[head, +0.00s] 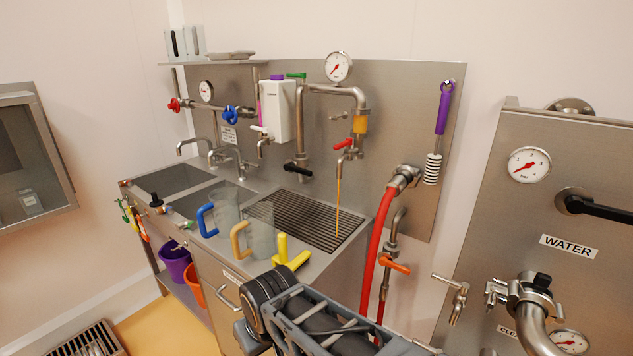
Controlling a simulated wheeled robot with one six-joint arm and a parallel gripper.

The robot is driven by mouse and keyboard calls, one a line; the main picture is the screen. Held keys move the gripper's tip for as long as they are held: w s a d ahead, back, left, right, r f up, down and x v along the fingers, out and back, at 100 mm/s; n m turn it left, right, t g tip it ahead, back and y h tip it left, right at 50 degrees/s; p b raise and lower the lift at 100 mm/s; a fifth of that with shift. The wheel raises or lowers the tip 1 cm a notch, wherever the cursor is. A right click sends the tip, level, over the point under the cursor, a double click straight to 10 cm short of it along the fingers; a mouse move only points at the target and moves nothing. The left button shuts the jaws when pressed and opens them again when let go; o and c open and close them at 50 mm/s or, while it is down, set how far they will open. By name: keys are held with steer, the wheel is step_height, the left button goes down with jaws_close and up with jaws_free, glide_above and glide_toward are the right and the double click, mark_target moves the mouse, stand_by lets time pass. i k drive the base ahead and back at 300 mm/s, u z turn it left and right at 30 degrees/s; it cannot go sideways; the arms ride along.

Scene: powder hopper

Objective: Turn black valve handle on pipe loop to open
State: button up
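A stainless pipe loop (312,89) rises from the wall panel, runs right under a round gauge and comes down to an outlet. The black valve handle (297,169) is at the foot of its left leg, lying roughly level above the drain grate. The red lever (343,144) is on the right leg, below a yellow-orange section. A thin orange stream (338,205) falls from that outlet to the grate. My arm shows at the bottom centre, below and apart from the handle. I cannot make out my gripper's fingers.
The counter holds a blue-handled jug (207,220), a tan-handled jug (241,240) and a yellow object (288,255) close to my arm. A red hose (376,245) hangs right of the grate (305,222). Another black handle (600,206) is on the right panel, above the WATER label.

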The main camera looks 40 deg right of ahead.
mark_target(287, 167)
steer(key=k, duration=0.5)
steer(key=u, duration=1.45)
steer(key=i, duration=2.45)
steer(key=z, duration=3.05)
